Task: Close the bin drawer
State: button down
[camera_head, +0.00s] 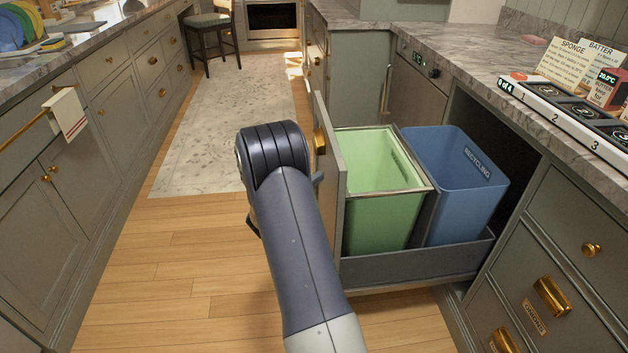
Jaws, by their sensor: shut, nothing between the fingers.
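The bin drawer (420,262) stands pulled out of the lower cabinet on the right. Its grey-green front panel (329,165) faces left and carries a brass handle (319,141). A green bin (378,222) and a blue bin (463,200) marked RECYCLING sit inside. My arm reaches up from the bottom centre, left of the front panel.
The dark cabinet opening (500,135) lies right of the bins. A marble counter (480,60) with a black-and-white device (560,110) and signs runs above it. Wooden floor (180,270) is free to the left, before the left cabinets (60,190). A stool (209,35) stands far back.

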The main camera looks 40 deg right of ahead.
jog(key=s+d+b, duration=0.2)
jog(key=s+d, duration=0.7)
jog(key=d, duration=0.5)
jog(key=s+d+b, duration=0.2)
jog(key=s+d, duration=0.7)
jog(key=d, duration=0.6)
jog(key=s+d+b, duration=0.2)
jog(key=s+d, duration=0.7)
jog(key=d, duration=0.6)
jog(key=shift+s+d+r, duration=0.1)
jog(key=shift+d+r, duration=0.05)
jog(key=shift+s+r, duration=0.1)
jog(key=shift+s, duration=0.05)
jog(key=shift+b, duration=0.35)
